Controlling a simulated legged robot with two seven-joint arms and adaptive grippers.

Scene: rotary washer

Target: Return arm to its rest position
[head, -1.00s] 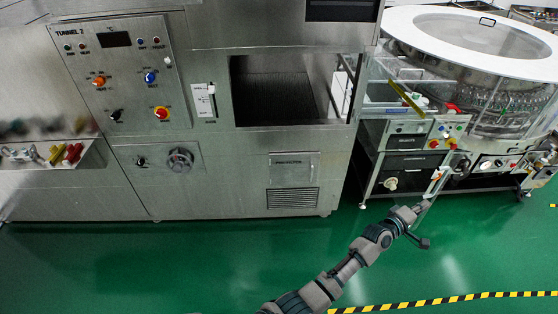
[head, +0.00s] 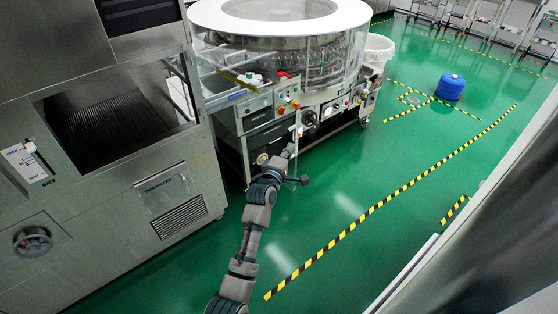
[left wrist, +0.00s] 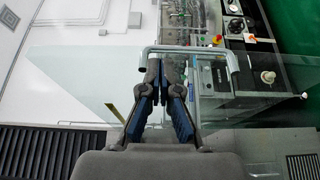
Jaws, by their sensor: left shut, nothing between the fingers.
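My left arm (head: 246,230) reaches up from the bottom of the head view toward the front of the rotary washer (head: 300,85). My left gripper (head: 291,149) is small there, in front of the washer's lower left cabinet. In the left wrist view my left gripper (left wrist: 166,76) has its dark blue-padded fingers together, with nothing between them. A grey U-shaped handle (left wrist: 190,49) on a clear panel shows just beyond the fingertips. I cannot tell whether the fingers touch it. My right gripper is not in view.
A steel tunnel machine (head: 110,150) with an open bay stands at the left. Green floor (head: 350,200) with yellow-black tape (head: 390,196) is clear at the right. A blue container (head: 450,87) and a white bin (head: 378,55) stand farther back. A grey wall edge (head: 450,260) fills the lower right.

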